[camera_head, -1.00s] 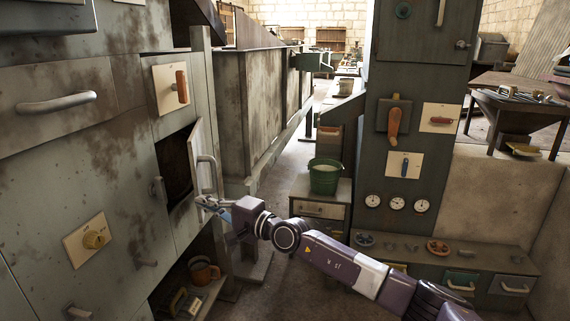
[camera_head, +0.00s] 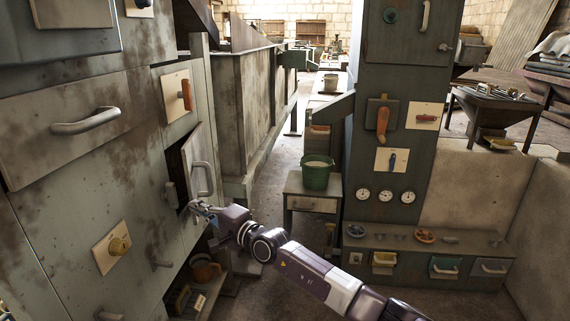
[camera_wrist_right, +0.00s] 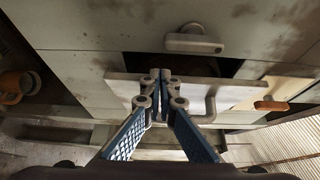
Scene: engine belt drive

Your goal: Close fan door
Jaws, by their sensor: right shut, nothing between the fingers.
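The fan door (camera_head: 199,150) is a small grey metal panel on the left cabinet. It stands part open, with a narrow dark opening on its left. Its curved handle (camera_head: 207,178) is on the outer face. In the right wrist view the door (camera_wrist_right: 240,92) runs across the middle as a pale panel, with its handle (camera_wrist_right: 212,103) right of the fingers. My right gripper (camera_head: 197,208) is shut and empty. Its fingertips, also in the wrist view (camera_wrist_right: 160,77), are at the door's lower edge; I cannot tell whether they touch. My left gripper is not in view.
An orange mug (camera_head: 205,268) sits on the low shelf. Open floor lies between.

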